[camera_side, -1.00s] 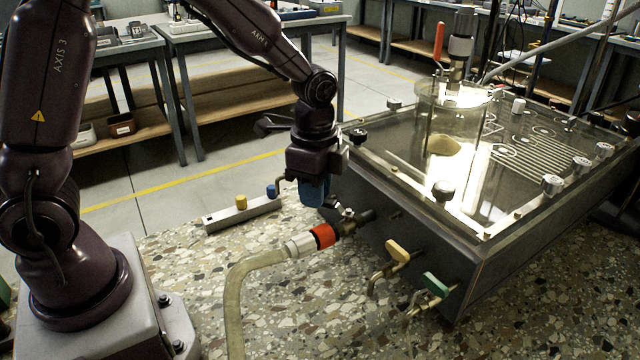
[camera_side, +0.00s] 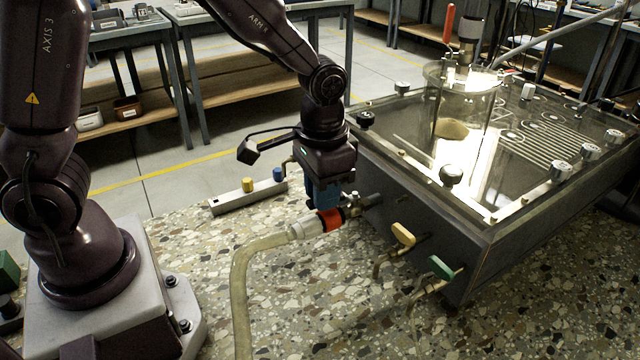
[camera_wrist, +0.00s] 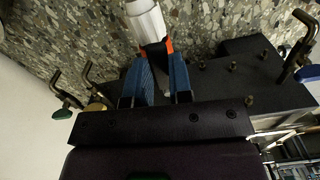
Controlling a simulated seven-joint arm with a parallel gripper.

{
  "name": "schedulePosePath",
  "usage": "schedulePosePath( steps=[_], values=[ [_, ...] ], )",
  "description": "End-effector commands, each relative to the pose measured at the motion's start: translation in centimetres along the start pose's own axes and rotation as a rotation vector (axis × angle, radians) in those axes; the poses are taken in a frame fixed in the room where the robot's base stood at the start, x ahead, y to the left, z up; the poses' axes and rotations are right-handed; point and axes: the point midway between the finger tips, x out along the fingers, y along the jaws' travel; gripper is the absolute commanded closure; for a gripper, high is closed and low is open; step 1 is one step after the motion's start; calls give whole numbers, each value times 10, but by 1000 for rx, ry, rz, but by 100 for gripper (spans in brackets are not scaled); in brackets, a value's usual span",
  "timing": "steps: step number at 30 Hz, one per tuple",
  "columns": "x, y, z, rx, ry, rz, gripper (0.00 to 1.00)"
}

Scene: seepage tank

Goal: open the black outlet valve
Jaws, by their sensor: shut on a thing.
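The black outlet valve (camera_side: 354,204) is on a short dark pipe at the left end of the tank (camera_side: 420,215). A red collar (camera_side: 329,220) joins it to a clear hose (camera_side: 262,245). My gripper (camera_side: 322,203) points down at the valve, just above the red collar. Its blue fingers are shut on the valve's black handle, which they mostly hide. In the wrist view, my gripper (camera_wrist: 158,75) has a finger on each side of the valve, with the hose's white end (camera_wrist: 146,22) beyond. The handle's exact angle cannot be told.
A yellow-handled tap (camera_side: 403,234) and a green-handled tap (camera_side: 440,267) stick out of the tank front to the right.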

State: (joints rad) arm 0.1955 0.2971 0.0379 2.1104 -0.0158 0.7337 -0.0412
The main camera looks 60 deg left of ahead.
Motion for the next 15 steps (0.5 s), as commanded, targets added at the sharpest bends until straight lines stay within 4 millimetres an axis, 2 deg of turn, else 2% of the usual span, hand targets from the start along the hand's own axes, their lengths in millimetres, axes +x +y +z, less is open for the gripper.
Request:
schedulePosePath(
  steps=[6,15],
  values=[
    [-2,5,0,-86,-2,1,100],
    [-2,7,0,-126,-2,2,100]
  ],
)
